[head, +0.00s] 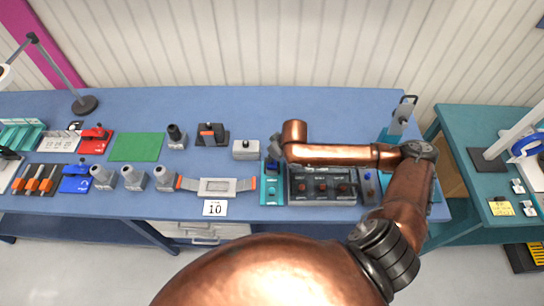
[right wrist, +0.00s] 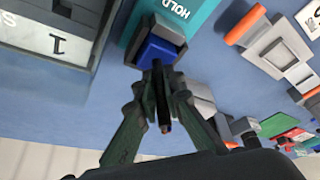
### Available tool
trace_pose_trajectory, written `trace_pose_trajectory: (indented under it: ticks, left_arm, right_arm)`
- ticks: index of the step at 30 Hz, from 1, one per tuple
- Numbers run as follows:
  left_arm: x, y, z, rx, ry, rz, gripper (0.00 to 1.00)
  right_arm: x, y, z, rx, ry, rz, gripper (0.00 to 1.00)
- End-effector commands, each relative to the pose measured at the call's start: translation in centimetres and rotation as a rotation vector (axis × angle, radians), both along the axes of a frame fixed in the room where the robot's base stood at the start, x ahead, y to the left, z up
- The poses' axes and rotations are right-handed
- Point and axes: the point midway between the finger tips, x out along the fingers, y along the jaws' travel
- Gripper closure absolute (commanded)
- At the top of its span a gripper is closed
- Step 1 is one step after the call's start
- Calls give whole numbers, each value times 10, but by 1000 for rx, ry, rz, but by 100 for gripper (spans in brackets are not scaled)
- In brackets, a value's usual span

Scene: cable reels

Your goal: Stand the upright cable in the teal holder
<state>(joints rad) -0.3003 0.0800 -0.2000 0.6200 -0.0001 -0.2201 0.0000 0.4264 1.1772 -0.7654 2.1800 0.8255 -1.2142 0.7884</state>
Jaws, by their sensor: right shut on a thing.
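The teal holder (head: 270,197) stands near the front of the blue table, left of a dark panel; its lettered face (right wrist: 178,22) shows at the top of the right wrist view. My right gripper (head: 276,148) reaches over its far end from the right. In the right wrist view my gripper's fingers (right wrist: 160,88) are shut on a thin dark piece (right wrist: 165,126), apparently the cable. Just beyond the fingertips a blue block with a dark grey surround (right wrist: 157,50) overlaps the teal holder; I cannot tell whether it is seated or above it. My left gripper is out of view.
The dark panel with several knobs (head: 322,187) is close on the right. A grey box (head: 245,149) and a grey tray with orange ends (head: 217,187) are on the left.

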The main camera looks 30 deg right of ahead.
Motion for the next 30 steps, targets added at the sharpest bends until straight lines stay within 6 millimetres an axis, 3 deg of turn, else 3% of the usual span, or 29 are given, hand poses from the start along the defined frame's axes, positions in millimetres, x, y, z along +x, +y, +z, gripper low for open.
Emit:
trace_pose_trajectory:
  ticks: [9,19,23,30]
  left_arm:
    - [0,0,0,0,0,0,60]
    - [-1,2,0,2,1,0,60]
    - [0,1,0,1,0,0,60]
    - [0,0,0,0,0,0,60]
  right_arm:
    - [0,0,1,0,-1,0,71]
    - [-1,-1,3,0,0,0,71]
    - [-6,-3,17,-3,-2,0,71]
    - [-25,-7,64,-4,-4,0,71]
